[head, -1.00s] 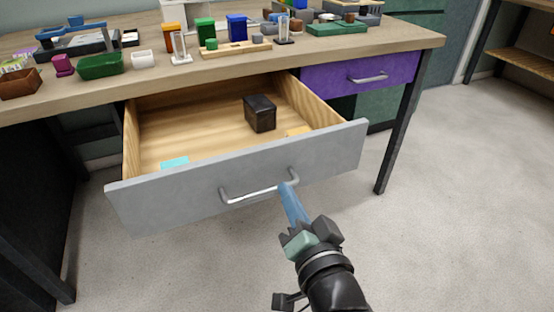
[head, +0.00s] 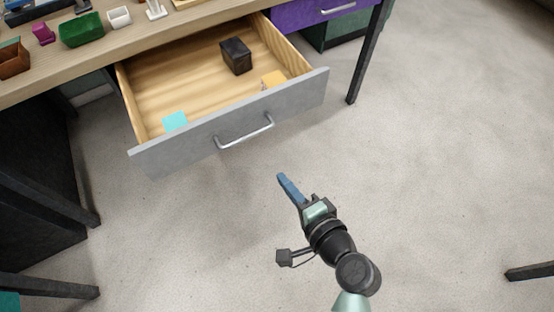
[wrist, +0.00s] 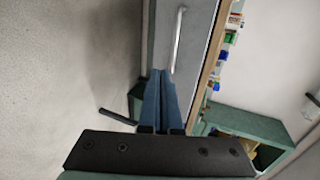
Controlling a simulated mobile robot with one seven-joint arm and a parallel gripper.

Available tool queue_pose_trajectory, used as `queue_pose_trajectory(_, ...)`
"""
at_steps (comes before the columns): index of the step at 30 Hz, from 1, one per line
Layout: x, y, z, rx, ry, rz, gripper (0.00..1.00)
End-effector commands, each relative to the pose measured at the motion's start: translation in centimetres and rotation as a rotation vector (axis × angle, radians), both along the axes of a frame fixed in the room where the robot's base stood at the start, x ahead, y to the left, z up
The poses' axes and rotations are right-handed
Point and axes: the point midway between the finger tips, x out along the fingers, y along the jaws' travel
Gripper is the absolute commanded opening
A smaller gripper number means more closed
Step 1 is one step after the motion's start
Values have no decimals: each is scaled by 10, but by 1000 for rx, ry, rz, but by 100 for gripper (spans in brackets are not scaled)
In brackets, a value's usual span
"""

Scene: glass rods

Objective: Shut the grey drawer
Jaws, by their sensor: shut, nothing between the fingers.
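The grey drawer (head: 180,150) is pulled well out from under the wooden desk in the head view. Its metal bar handle (head: 245,134) is on the front panel. Inside lie a black box (head: 236,57), a cyan item (head: 175,121) and a yellow item (head: 273,79). My gripper (head: 282,180), with blue fingers, is shut and empty. In the head view it appears in front of the drawer, below and right of the handle, apart from it. In the wrist view the grey front (wrist: 200,45) and handle (wrist: 177,40) show beyond the shut fingertips (wrist: 160,74).
A purple drawer (head: 310,12) is right of the grey one, beside a dark desk leg (head: 367,52). The desk top (head: 105,48) carries a green bin (head: 82,30) and other small items. The floor (head: 430,150) around my arm is clear.

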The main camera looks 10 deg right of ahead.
Motion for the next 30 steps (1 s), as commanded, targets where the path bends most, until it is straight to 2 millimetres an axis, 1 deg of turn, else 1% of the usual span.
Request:
queue_pose_trajectory(1, 9, 3, -3, 0, -3, 4, 0)
queue_pose_trajectory(12, 80, 22, -32, -4, -4, 4, 0)
queue_pose_trajectory(15, 95, 26, -26, -5, -4, 3, 0)
queue_pose_trajectory(18, 107, 29, -24, -4, -4, 3, 0)
queue_pose_trajectory(21, 113, 31, -23, -4, -3, 3, 0)
queue_pose_trajectory(30, 117, 32, -23, -3, -2, 1, 0)
